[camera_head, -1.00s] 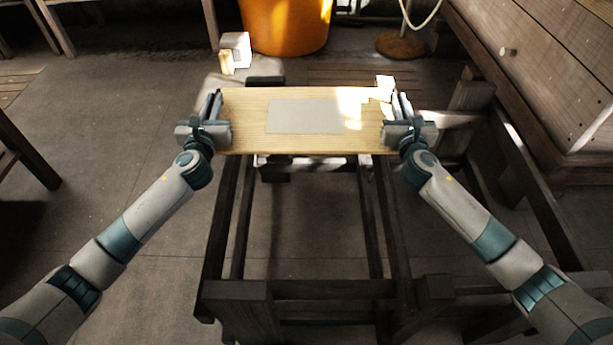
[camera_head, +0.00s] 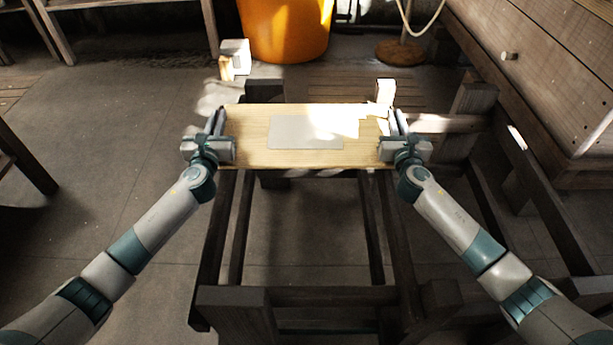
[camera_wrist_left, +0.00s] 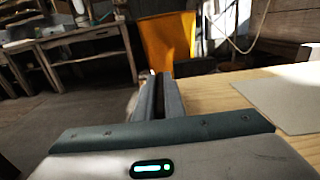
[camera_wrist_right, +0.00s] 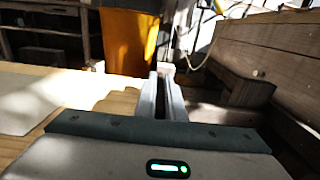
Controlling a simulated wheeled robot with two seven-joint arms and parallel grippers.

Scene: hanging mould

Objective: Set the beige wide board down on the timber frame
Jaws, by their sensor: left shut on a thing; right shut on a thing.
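The beige wide board (camera_head: 248,150) is held level between my two grippers in the head view, with a pale grey rectangle on its top. My left gripper (camera_head: 216,125) is shut on its left end and my right gripper (camera_head: 399,125) is shut on its right end. The board also shows in the left wrist view (camera_wrist_left: 212,95) and in the right wrist view (camera_wrist_right: 118,102). The dark timber frame (camera_head: 330,296) stands below and in front of the board. The board covers part of the frame's far end, and I cannot tell whether they touch.
An orange bin (camera_head: 285,30) stands behind the frame. A small pale block (camera_head: 236,55) is at the back left. A wooden chest (camera_head: 555,80) stands at the right, and dark timbers (camera_head: 540,190) lie near my right arm. The floor on the left is open.

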